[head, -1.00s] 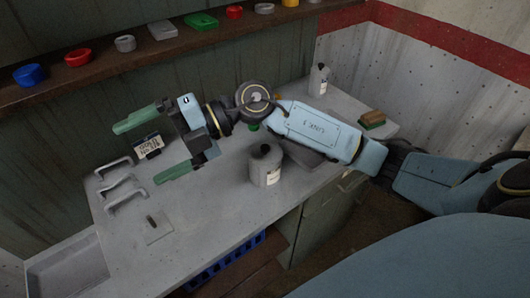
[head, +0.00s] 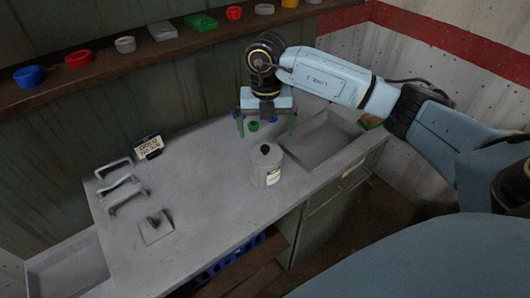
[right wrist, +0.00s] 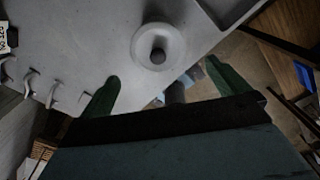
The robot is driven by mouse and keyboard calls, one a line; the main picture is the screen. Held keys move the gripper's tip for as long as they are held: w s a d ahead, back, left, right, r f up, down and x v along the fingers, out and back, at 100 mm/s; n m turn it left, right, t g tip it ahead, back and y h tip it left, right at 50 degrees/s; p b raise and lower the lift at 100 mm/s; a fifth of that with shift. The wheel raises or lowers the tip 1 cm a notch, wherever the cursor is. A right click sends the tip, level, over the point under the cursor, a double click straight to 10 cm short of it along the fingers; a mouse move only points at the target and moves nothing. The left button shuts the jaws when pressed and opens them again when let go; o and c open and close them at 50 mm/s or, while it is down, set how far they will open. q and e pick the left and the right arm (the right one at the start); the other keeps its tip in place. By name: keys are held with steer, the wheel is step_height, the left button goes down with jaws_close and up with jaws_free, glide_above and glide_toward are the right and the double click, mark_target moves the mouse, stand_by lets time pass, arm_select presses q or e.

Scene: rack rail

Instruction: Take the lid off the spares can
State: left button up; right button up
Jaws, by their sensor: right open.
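The spares can (head: 265,172) is a pale grey, round can with a label, standing upright on the bench. Its lid (head: 264,156) is on and has a dark knob (head: 265,149) in the middle. In the right wrist view the lid (right wrist: 140,44) shows from above as a pale disc with its knob (right wrist: 158,56). My right gripper (head: 266,124) points down with its green fingers apart and empty. In the head view it shows just above the can in the picture, not touching it. In the right wrist view the knob lies ahead, between the fingertips (right wrist: 162,74). My left gripper is not in view.
The grey bench (head: 205,180) is clear around the can's left side. A shallow tray (head: 325,142) is to its right. Several handles (head: 120,185), a plate with a lever (head: 156,228) and a small sign (head: 148,147) are at left. A shelf (head: 130,58) of small items runs behind.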

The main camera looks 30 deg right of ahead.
mark_target(265, 147)
steer(key=shift+a+f+p, duration=0.15)
steer(key=shift+f+p, duration=0.2)
steer(key=shift+f, duration=3.2)
steer(key=shift+w, duration=0.1)
steer(key=c, duration=0.8)
